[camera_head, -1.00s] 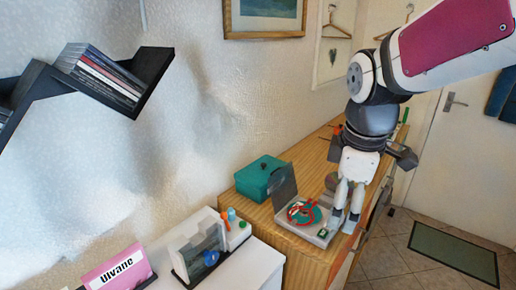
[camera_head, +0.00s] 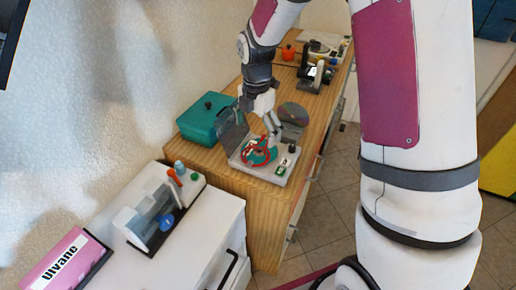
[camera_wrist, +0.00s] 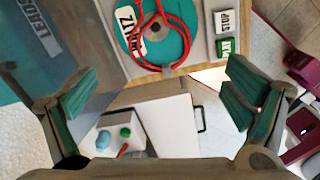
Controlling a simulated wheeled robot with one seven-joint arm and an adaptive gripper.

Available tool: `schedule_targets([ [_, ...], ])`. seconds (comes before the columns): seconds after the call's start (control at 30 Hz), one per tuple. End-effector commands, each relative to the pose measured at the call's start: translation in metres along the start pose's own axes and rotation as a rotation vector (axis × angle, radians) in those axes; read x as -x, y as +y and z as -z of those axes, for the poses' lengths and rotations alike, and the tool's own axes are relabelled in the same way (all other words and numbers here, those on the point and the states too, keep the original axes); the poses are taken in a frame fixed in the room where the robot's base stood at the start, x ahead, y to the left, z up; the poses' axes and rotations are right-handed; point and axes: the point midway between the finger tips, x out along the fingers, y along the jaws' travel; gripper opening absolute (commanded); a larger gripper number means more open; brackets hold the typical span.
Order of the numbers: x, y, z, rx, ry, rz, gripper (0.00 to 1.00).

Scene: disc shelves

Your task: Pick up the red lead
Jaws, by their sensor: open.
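The red lead (camera_head: 258,152) lies in a loop over the teal disc (camera_head: 248,158) in the opened disc player on the wooden cabinet. In the wrist view the red lead (camera_wrist: 186,38) loops around the disc's centre at the top of the picture, and the teal disc (camera_wrist: 132,42) has a white label. My gripper (camera_head: 272,136) is just over the player's back right part, close to the lead. In the wrist view my gripper (camera_wrist: 163,84) has its fingers wide apart with nothing between them. Whether a finger touches the lead cannot be told.
A teal box (camera_head: 200,122), marked LEADS in the wrist view, stands left of the player, whose dark lid (camera_head: 232,134) is raised. A white cabinet (camera_head: 205,225) with a disc holder (camera_head: 150,218) stands in front. Another device (camera_head: 318,72) is farther back.

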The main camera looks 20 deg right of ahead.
Motion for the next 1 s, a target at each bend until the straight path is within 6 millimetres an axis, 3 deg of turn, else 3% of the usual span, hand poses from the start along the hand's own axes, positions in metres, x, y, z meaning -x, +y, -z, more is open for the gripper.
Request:
schedule_targets([
  [0.1,-0.018,-0.001,0.001,0.001,0.002,0.003,0.96],
  [0.37,-0.035,-0.001,0.001,-0.001,0.001,0.001,0.96],
  [0.7,-0.077,-0.001,0.001,0.0,0.0,0.001,0.96],
  [0.97,-0.081,0.0,0.0,-0.001,-0.001,-0.001,0.96],
  [1.0,-0.081,0.0,0.0,-0.001,-0.001,-0.001,0.91],
])
